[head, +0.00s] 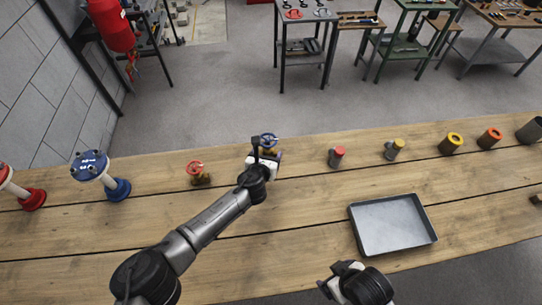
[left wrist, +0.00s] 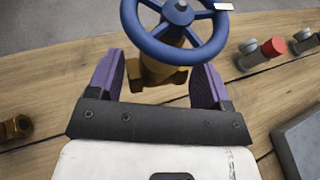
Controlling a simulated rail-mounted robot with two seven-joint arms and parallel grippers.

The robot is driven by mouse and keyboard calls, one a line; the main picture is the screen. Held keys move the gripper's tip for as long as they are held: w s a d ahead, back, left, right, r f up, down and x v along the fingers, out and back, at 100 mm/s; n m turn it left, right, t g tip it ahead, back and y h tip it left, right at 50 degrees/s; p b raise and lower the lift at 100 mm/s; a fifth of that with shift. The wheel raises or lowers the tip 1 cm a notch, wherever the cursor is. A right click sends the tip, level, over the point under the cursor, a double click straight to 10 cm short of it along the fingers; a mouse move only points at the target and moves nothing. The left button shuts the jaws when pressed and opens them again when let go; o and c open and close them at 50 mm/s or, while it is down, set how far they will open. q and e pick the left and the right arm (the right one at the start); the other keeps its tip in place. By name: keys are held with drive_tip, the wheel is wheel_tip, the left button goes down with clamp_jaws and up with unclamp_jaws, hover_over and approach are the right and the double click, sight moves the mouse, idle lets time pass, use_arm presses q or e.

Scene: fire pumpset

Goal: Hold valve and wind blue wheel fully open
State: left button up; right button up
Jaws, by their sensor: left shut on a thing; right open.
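The blue wheel (head: 268,139) tops a brass valve (left wrist: 162,76) that stands upright on the wooden bench. In the left wrist view the wheel (left wrist: 172,50) is a spoked ring with a white tag at its right edge. My left gripper (head: 265,157) is shut on the valve, its two purple fingers on either side of the brass body below the wheel. The wheel hides the top of the body. My right gripper (head: 343,275) is open and empty near the front edge of the bench, away from the valve.
A red-wheeled valve (head: 197,173) stands to the left, with a blue flanged pipe (head: 117,188) farther left. A grey tray (head: 393,225) lies at the right. Several small capped cylinders line the back right. The bench between valve and tray is clear.

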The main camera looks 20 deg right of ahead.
use_arm(q)
drive_tip(key=shift+w+a+r, duration=0.1)
drive_tip(key=shift+w+a, duration=0.15)
drive_tip(key=shift+w, duration=0.05)
use_arm(e)
drive_tip(key=shift+d, duration=0.15)
use_arm(q)
drive_tip(key=shift+f, duration=0.25)
use_arm(e)
drive_tip(key=shift+f, duration=0.2)
use_arm(q)
drive_tip(key=shift+f+b, duration=1.05)
drive_tip(key=shift+f, duration=0.05)
use_arm(e)
drive_tip(key=shift+f, duration=0.8)
use_arm(q)
drive_tip(key=shift+f+b, duration=1.05)
drive_tip(key=shift+f, duration=0.3)
use_arm(e)
drive_tip(key=shift+f, duration=1.1)
use_arm(q)
drive_tip(key=shift+f+b, duration=1.25)
drive_tip(key=shift+f, duration=0.35)
use_arm(e)
drive_tip(key=shift+f, duration=1.2)
use_arm(q)
drive_tip(key=shift+f+b, duration=1)
drive_tip(key=shift+f, duration=0.2)
use_arm(e)
drive_tip(key=shift+f, duration=1)
